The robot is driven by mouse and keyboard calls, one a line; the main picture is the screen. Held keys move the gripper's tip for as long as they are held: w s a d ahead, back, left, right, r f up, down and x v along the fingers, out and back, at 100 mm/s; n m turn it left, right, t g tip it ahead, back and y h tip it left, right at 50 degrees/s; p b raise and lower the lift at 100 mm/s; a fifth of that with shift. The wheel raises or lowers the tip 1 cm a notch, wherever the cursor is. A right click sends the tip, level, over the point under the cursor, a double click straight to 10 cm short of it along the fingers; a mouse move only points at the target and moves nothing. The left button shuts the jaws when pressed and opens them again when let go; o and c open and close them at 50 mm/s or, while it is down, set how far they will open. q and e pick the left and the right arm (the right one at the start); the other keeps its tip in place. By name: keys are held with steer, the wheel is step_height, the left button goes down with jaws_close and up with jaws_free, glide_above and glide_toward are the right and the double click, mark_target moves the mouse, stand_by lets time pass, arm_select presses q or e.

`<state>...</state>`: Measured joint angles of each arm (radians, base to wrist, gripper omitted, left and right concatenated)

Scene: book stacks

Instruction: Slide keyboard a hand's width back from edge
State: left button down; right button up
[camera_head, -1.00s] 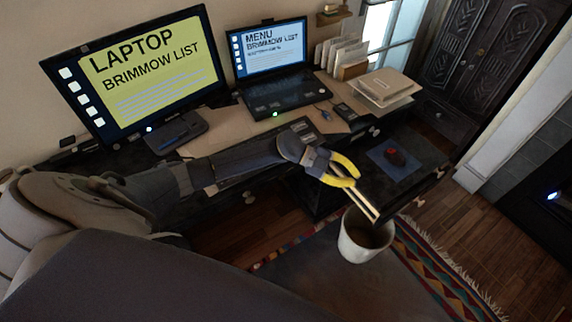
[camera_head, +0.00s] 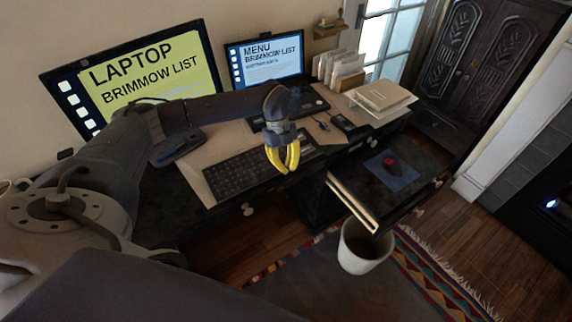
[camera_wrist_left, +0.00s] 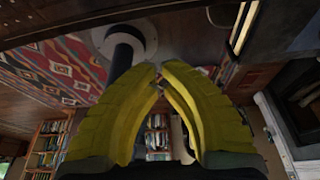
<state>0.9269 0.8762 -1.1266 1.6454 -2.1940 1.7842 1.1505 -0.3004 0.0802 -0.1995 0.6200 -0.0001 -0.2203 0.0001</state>
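The black keyboard (camera_head: 236,178) lies on the tan desk top (camera_head: 222,142), its near long side along the desk's front edge in the head view. Its right part passes behind my left gripper (camera_head: 287,168), which hangs pointing down in front of it. Whether they touch cannot be told. The left gripper's yellow fingers come together at their tips with a gap higher up, and hold nothing. They also show in the left wrist view (camera_wrist_left: 160,68), where the keyboard is not seen. My right gripper is not in view.
A monitor (camera_head: 150,80) and a laptop (camera_head: 266,62) stand behind the keyboard. Papers (camera_head: 380,97) lie at the desk's right. A white bin (camera_head: 360,255) stands below.

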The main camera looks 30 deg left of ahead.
mark_target(266, 162)
arm_select(q)
step_height(266, 162, down, 7)
steer(key=shift+d+r, duration=0.1)
steer(key=shift+w+a, duration=0.4)
steer(key=shift+a, duration=0.35)
steer(key=w+a, duration=0.2)
steer(key=a, duration=0.1)
steer(key=w+a, duration=0.1)
steer(key=a, duration=0.1)
steer(key=shift+a, duration=0.1)
stand_by(0.4)
